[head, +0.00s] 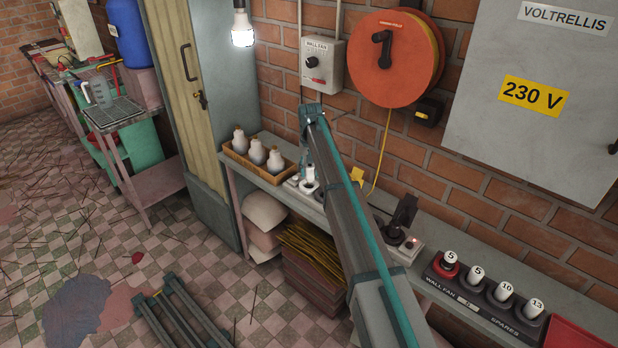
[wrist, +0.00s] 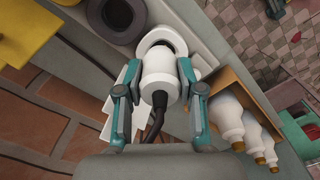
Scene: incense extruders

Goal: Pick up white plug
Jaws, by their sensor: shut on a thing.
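The white plug (wrist: 158,82) is a rounded white body with a dark cord at its near end in the wrist view. My gripper (wrist: 159,70) has one teal-grey finger on each side of it and is shut on it. A white round socket rim (wrist: 177,38) shows just beyond the plug; I cannot tell whether the plug sits in it or is clear of it. In the head view the plug (head: 309,174) is a small white shape over the shelf, below the end of my arm, and my gripper is partly hidden there.
A tray (head: 232,155) of white bulbs stands left of the plug. A black plug (head: 401,215) stands to the right on the shelf (head: 450,262). Further right is a rack (head: 478,300) of numbered spares. The brick wall (head: 500,205) is close behind.

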